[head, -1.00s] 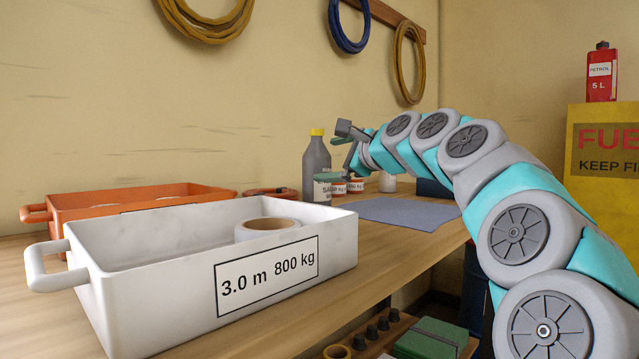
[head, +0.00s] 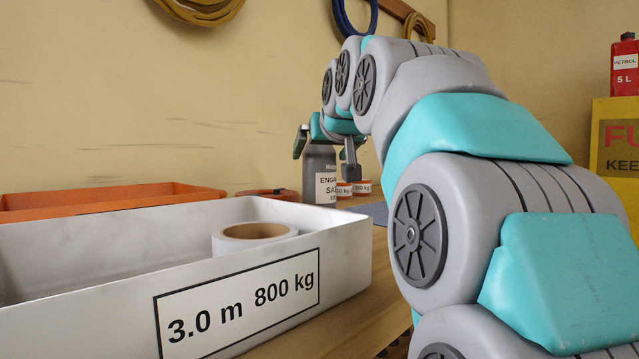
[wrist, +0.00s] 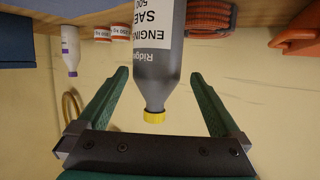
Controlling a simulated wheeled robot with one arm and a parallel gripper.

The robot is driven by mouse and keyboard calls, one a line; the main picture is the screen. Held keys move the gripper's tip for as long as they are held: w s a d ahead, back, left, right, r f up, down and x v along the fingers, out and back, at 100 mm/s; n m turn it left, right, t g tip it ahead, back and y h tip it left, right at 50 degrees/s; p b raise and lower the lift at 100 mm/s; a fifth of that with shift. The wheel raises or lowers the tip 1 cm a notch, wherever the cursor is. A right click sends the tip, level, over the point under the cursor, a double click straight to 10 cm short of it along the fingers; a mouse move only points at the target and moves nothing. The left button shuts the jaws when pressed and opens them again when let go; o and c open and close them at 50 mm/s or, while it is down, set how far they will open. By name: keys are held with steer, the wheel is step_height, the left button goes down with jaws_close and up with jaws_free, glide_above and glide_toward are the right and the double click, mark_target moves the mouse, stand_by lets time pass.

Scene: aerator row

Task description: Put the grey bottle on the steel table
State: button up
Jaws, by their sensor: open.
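The grey bottle (head: 319,162) stands upright on the wooden bench behind the white tray, with a white label on its front. In the wrist view the bottle (wrist: 158,70) appears upside down with its yellow cap towards the gripper's palm. My gripper (wrist: 158,76) is open, with one green finger on each side of the bottle's neck and shoulder and a visible gap on both sides. In the head view my gripper (head: 325,150) hides the bottle's top. I cannot make out a steel table in either view.
The white tray (head: 345,250) holds a tape roll (head: 254,236). An orange tray (head: 110,198) lies behind it. Small white-and-orange tins (head: 362,187) stand right of the bottle. A white bottle with a purple cap (wrist: 70,50) shows in the wrist view. An orange coiled strap (wrist: 208,16) lies near the bottle.

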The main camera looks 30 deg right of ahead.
mark_target(316, 165)
steer(key=x, duration=0.7)
steer(key=shift+w+d+f+b, duration=0.25)
steer(key=shift+d+b, duration=0.05)
steer(key=shift+b, duration=0.1)
steer(key=shift+c, duration=0.4)
steer(key=c, duration=1.3)
